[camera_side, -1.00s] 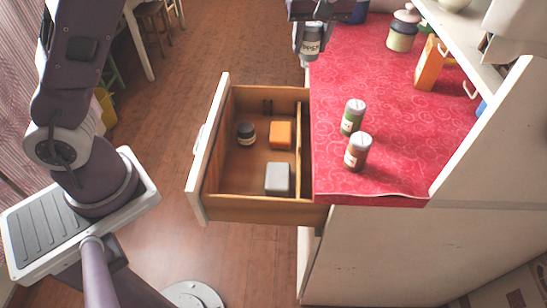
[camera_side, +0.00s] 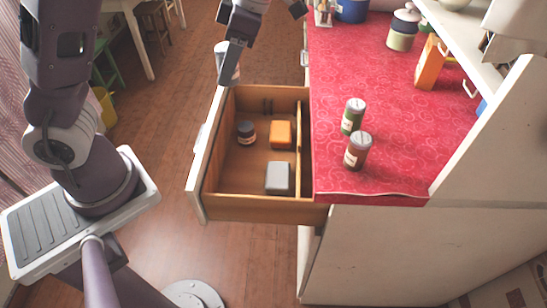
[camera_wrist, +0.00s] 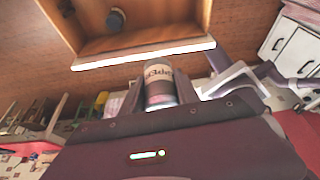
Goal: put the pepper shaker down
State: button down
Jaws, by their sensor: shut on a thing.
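The pepper shaker (camera_wrist: 160,84) is a small cylinder with a pale label in the wrist view, held between the two fingers. The gripper also shows in the wrist view (camera_wrist: 160,92). The open wooden drawer (camera_side: 232,205) shows its pale front panel (camera_wrist: 140,53) just beyond the shaker in the wrist view.
The drawer holds a dark jar (camera_side: 245,132), an orange box (camera_side: 281,134) and a grey box (camera_side: 278,177). Its middle floor is bare. Green (camera_side: 352,116) and brown (camera_side: 357,151) shakers stand on the red counter (camera_side: 400,125), which has free room around them.

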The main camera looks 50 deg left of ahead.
notch_tip(320, 180, down, 29)
jog(key=shift+f, duration=0.15)
jog(key=c, duration=0.9)
grip_release()
jog(key=shift+f, duration=0.1)
